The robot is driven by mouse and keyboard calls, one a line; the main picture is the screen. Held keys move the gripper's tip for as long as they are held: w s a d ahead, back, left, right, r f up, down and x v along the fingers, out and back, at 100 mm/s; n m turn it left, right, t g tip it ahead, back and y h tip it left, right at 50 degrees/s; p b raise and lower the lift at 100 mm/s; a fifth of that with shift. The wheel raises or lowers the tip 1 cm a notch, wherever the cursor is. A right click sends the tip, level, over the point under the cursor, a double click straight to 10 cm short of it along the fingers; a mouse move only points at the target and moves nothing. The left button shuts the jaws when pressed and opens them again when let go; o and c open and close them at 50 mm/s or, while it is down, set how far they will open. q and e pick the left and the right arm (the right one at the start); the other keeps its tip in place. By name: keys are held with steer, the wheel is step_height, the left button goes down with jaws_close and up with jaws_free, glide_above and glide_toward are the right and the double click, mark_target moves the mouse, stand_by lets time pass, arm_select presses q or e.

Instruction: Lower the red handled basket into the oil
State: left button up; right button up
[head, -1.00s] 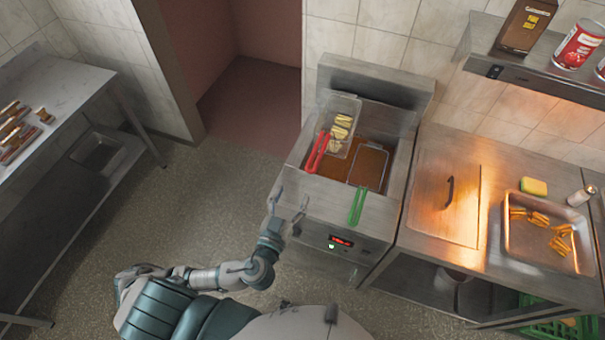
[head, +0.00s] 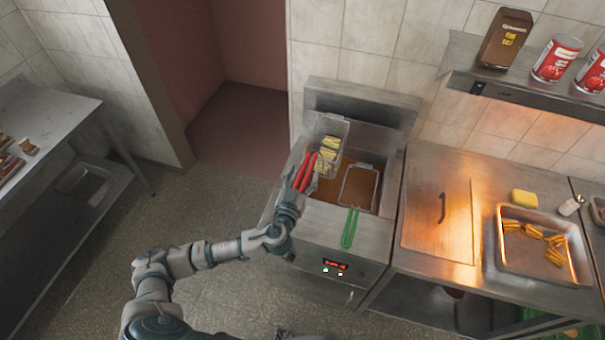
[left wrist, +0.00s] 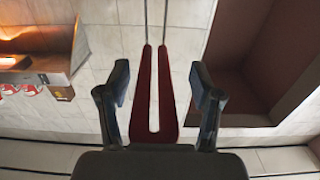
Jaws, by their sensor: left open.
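The red handled basket (head: 341,126) is at the back left of the fryer, with pale yellow pieces in it. It appears to sit raised above the brown oil (head: 363,182). Its red handle (head: 306,168) points toward the front left. My left gripper (head: 301,182) is open at this handle. In the left wrist view the handle (left wrist: 142,95) lies between my left gripper's two spread fingers (left wrist: 157,98), with a gap on each side. The gripper partly hides the handle in the head view.
A second basket with a green handle (head: 350,228) sits in the right side of the fryer. A steel counter to the right holds a tray (head: 490,262) of fries and a yellow sponge (head: 524,198). A shelf (head: 455,78) with cans hangs above. The floor at left is open.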

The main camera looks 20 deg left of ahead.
arm_select(q)
steer(key=shift+d+r, duration=0.1)
steer(key=shift+d, duration=0.95)
steer(key=c, duration=0.7)
jaws_close()
steer(key=shift+c, duration=0.5)
jaws_free()
steer(key=shift+a, duration=0.45)
steer(key=c, duration=0.4)
steer(key=shift+a, duration=0.15)
jaws_close()
steer(key=shift+w+d+r+p, duration=0.1)
steer(key=shift+d+r+p, duration=0.05)
steer(key=shift+r+p, duration=0.45)
steer(key=shift+d+r+p, duration=0.1)
steer(key=shift+r+p, duration=0.25)
steer(key=shift+r, duration=0.4)
steer(key=shift+a+r+p, duration=0.1)
steer(key=shift+r+p, duration=0.6)
steer(key=shift+r, duration=0.45)
arm_select(e)
steer(key=d+r, duration=0.1)
steer(key=r, duration=0.2)
steer(key=shift+d, duration=0.35)
